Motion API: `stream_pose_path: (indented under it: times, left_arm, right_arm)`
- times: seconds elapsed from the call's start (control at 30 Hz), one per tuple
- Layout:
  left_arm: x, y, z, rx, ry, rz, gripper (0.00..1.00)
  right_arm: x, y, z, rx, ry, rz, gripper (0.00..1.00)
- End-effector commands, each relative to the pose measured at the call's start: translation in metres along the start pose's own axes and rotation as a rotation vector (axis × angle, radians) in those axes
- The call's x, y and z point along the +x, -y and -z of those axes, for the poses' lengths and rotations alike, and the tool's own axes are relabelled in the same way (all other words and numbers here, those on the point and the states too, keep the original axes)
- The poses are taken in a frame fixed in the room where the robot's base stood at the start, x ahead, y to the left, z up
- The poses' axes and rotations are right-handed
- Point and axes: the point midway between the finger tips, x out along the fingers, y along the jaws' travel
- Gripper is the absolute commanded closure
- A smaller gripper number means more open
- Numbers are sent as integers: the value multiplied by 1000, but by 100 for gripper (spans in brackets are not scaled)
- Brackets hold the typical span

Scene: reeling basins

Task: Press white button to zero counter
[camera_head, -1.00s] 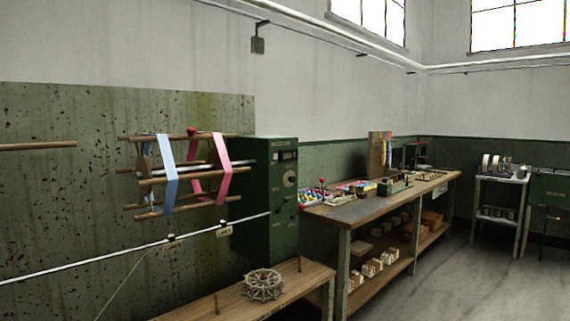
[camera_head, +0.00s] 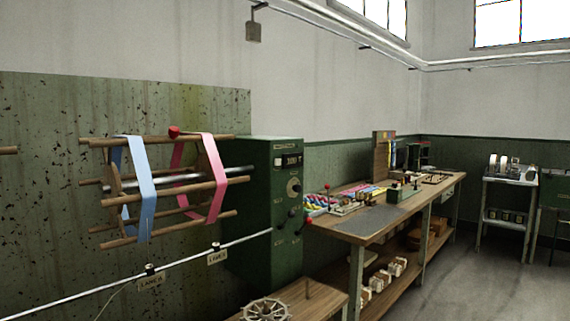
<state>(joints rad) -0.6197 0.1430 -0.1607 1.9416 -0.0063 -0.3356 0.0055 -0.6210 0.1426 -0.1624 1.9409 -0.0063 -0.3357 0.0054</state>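A green machine cabinet (camera_head: 265,215) stands left of the middle. Near the top of its right face is a counter window (camera_head: 291,160) with digits too small to read surely. A wooden reel (camera_head: 160,190) with a blue band and a pink band sits left of the cabinet on a metal shaft. Neither of my grippers shows in this view.
A low wooden bench (camera_head: 325,301) with a spoked wheel (camera_head: 266,310) stands in front of the cabinet. A long workbench (camera_head: 345,226) with tools and coloured skeins runs to the right. Open floor (camera_head: 480,285) lies at right. A metal rail (camera_head: 190,266) crosses below the reel.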

Motion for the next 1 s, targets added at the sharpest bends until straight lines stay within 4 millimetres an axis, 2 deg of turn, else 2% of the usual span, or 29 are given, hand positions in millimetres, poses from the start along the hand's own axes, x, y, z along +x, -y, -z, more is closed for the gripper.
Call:
stream_pose_path:
  times: [0.5, 0.93, 1.0]
  left_arm:
    - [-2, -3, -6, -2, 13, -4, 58]
    - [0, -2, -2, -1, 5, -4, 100]
    - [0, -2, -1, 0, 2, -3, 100]
  right_arm:
    - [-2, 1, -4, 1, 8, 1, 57]
    - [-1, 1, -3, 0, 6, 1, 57]
    - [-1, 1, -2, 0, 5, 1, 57]
